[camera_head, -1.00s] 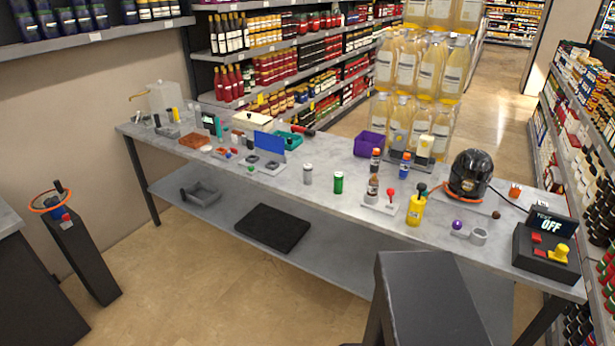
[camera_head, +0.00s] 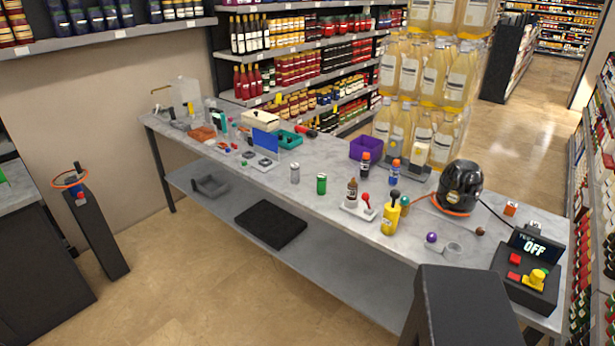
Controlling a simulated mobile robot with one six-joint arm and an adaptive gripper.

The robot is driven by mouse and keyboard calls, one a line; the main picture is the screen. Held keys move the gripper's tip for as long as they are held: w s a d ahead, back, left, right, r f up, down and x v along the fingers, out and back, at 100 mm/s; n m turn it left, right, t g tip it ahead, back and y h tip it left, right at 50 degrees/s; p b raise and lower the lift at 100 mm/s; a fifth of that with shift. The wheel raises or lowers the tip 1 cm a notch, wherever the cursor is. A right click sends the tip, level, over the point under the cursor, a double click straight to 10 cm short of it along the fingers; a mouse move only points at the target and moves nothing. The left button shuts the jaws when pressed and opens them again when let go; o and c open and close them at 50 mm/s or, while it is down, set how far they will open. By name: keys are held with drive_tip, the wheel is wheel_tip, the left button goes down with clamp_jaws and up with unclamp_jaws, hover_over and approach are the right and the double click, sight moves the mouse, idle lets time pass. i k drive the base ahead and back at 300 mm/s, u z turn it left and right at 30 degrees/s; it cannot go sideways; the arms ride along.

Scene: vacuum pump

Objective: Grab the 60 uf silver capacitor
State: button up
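A small silver cylinder (camera_head: 295,173) stands upright near the front edge of the long grey table (camera_head: 330,165), around its middle. It looks like the silver capacitor, but no label is readable at this size. A green cylinder (camera_head: 321,184) of similar size stands just to its right, apart from it. My gripper is not in view. A dark grey block-like shape, likely part of my own body, fills the bottom right of the view.
Right of the cylinders stand a brown bottle (camera_head: 352,192), a yellow bottle (camera_head: 390,217), a black pump-like dome (camera_head: 460,187) and a control box (camera_head: 526,272) reading OFF. A blue panel (camera_head: 265,144) and purple bin (camera_head: 364,148) stand nearby. The floor in front is clear.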

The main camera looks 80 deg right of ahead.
sight(294, 167)
drive_tip(key=u, duration=0.05)
drive_tip(key=k, duration=0.9)
drive_tip(key=z, duration=2.2)
drive_tip(key=i, duration=1)
